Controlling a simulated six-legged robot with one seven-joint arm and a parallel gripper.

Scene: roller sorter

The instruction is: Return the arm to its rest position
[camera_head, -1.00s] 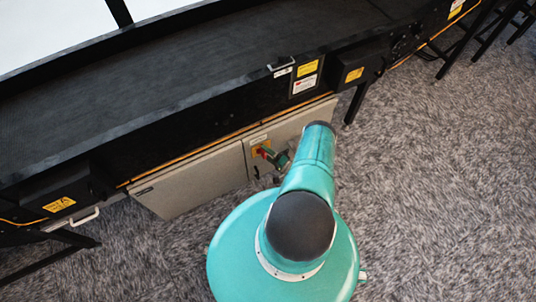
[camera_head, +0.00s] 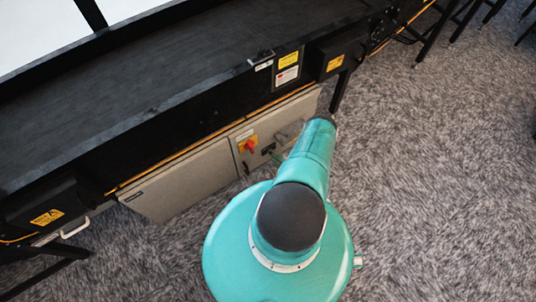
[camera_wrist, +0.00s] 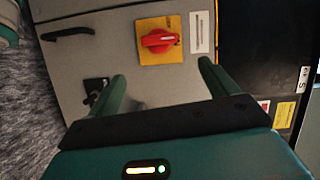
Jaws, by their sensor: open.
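My gripper (camera_wrist: 162,76) shows in the wrist view as two green fingers set wide apart, open with nothing between them. Its fingers point toward the grey cabinet front, and a red rotary switch (camera_wrist: 158,40) on a yellow plate lies beyond the gap. I cannot tell the exact distance to the cabinet. In the head view my teal arm (camera_head: 306,160) reaches forward toward the cabinet, and the gripper is mostly hidden beyond it. One green finger shows just right of and below the red switch (camera_head: 249,145).
The grey cabinet (camera_head: 185,180) hangs under the long black conveyor frame (camera_head: 170,75). A black handle (camera_wrist: 68,33) and a black latch (camera_wrist: 96,88) are on its front. Dark support legs (camera_head: 340,91) stand at the right. Open carpet (camera_head: 440,190) lies to the right.

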